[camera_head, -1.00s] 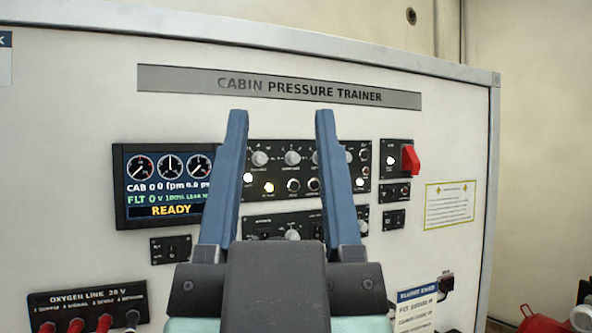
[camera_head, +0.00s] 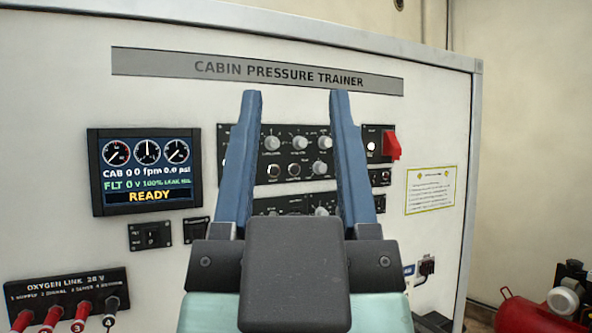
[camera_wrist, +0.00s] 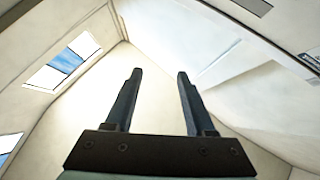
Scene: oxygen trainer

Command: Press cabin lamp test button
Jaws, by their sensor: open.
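The CABIN PRESSURE TRAINER panel (camera_head: 440,120) stands upright in front of me in the head view. Its central black control module (camera_head: 285,130) carries several knobs and small round buttons; the labels are too small to read, so I cannot tell which is the lamp test button. My gripper (camera_head: 297,95) is open and empty, its two blue fingers pointing up in front of this module and hiding parts of it. I cannot judge the gap to the panel. In the wrist view my gripper (camera_wrist: 158,75) shows open with nothing between the fingers, against pale walls.
A display (camera_head: 145,172) reading READY is left of the module. A red guarded switch (camera_head: 391,145) protrudes at the right. An oxygen link strip (camera_head: 68,290) with several plugs sits lower left. A red tank (camera_head: 520,312) is on the lower right.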

